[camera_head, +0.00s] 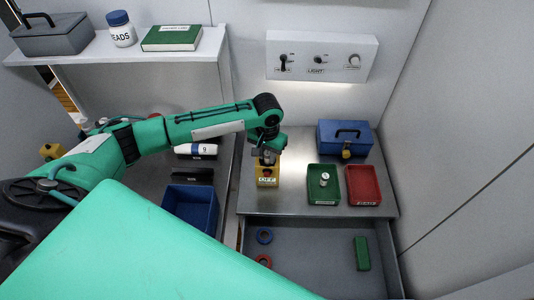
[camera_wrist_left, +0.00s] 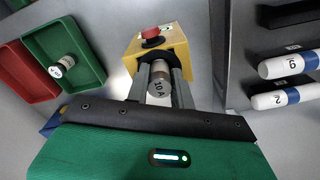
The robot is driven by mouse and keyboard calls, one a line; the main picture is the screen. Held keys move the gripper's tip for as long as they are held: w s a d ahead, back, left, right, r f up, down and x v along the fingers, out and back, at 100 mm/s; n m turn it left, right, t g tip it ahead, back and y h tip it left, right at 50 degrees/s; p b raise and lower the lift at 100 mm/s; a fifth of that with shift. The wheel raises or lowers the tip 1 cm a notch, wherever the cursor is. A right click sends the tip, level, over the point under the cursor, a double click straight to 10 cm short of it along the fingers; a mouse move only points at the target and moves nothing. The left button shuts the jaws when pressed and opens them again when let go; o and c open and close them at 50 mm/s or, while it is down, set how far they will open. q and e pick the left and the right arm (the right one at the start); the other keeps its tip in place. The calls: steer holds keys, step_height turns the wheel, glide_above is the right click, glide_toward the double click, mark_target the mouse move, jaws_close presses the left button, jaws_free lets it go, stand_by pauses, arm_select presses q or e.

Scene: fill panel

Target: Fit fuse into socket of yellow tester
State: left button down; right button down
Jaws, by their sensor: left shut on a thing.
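The yellow tester (camera_head: 267,172) stands on the metal worktop and its label reads OFF. In the left wrist view the tester (camera_wrist_left: 176,35) shows a red button (camera_wrist_left: 152,38) on top. My left gripper (camera_head: 267,156) is right over the tester in the head view. In the left wrist view the gripper (camera_wrist_left: 160,82) is shut on a silver fuse (camera_wrist_left: 159,88) marked 10 A, at the tester's near side. The socket is hidden, so I cannot tell whether the fuse is in it. My right gripper is in neither view.
A green tray (camera_head: 315,192) holds another fuse (camera_head: 324,179); a red tray (camera_head: 363,185) is beside it. A blue toolbox (camera_head: 345,138) stands behind. An open drawer (camera_head: 310,262) is in front. A blue bin (camera_head: 190,207) and white cylinders with blue bands (camera_wrist_left: 288,64) are to the side.

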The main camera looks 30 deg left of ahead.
mark_target(268, 153)
arm_select(q)
steer(key=c, duration=1.3)
jaws_free()
steer(key=shift+s+f, duration=0.4)
steer(key=shift+f, duration=0.3)
steer(key=shift+o, duration=0.5)
steer(key=shift+r, duration=0.15)
steer(key=shift+w+d+r+b, duration=0.1)
steer(key=shift+w+r+b, duration=0.1)
steer(key=shift+r+b, duration=0.2)
step_height(268, 153, up, 12)
steer(key=b, duration=0.3)
steer(key=shift+w+r, duration=0.25)
steer(key=shift+f, duration=0.1)
